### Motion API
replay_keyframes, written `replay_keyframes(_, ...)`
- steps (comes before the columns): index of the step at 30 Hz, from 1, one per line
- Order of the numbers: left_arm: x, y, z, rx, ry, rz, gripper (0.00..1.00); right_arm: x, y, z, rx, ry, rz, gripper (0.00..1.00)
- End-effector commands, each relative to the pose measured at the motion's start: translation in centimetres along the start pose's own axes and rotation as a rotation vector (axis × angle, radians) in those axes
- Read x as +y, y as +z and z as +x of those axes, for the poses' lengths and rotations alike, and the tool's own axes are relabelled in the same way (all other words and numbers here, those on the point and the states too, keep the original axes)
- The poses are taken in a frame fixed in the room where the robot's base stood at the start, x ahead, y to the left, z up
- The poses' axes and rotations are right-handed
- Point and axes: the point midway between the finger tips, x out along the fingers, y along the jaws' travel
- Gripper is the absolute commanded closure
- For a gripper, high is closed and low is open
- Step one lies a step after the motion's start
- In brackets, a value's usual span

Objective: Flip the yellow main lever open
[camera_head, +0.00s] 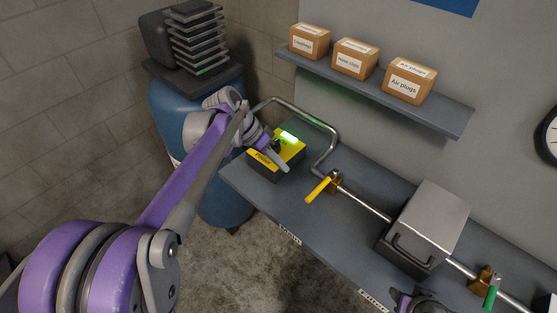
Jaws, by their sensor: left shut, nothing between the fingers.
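The yellow lever (318,190) sits on a brass valve (335,182) on the metal pipe above the workbench. It slants down and left from the valve, across the line of the pipe. My left gripper (284,166) is shut and empty, over the yellow-topped box (290,151) at the bench's left end. It is left of and a little above the lever in the picture, apart from it. My gripper hides part of the box top; I cannot tell whether it touches the box. Part of my right arm shows at the bottom edge, with its fingertips out of sight.
The pipe (334,134) bends behind the box and runs right into a grey metal box (430,225). A green-handled valve (491,295) is further right. A blue tank (180,115) stands left of the bench. Bare bench (285,200) lies in front of the lever.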

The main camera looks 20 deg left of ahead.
Motion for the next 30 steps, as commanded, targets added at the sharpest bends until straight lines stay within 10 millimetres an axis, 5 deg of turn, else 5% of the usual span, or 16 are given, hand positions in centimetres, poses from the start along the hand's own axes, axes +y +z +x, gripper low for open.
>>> replay_keyframes(8, 0.1, 0.0, 6.1, 0.0, 0.001, 0.002, 1.0, 0.0, 0.2, 0.2, -0.002, 0.0, 0.0, 0.55)
replay_keyframes(15, 2.8, 0.2, 7.5, 0.001, 0.0, 0.001, 1.0, 0.0, -0.5, -0.4, 0.004, 0.0, 0.0, 0.55)
replay_keyframes(30, 3.3, 0.3, 8.0, 0.0, -0.001, -0.001, 1.0, 0.0, -0.5, -0.4, 0.004, 0.0, 0.0, 0.55)
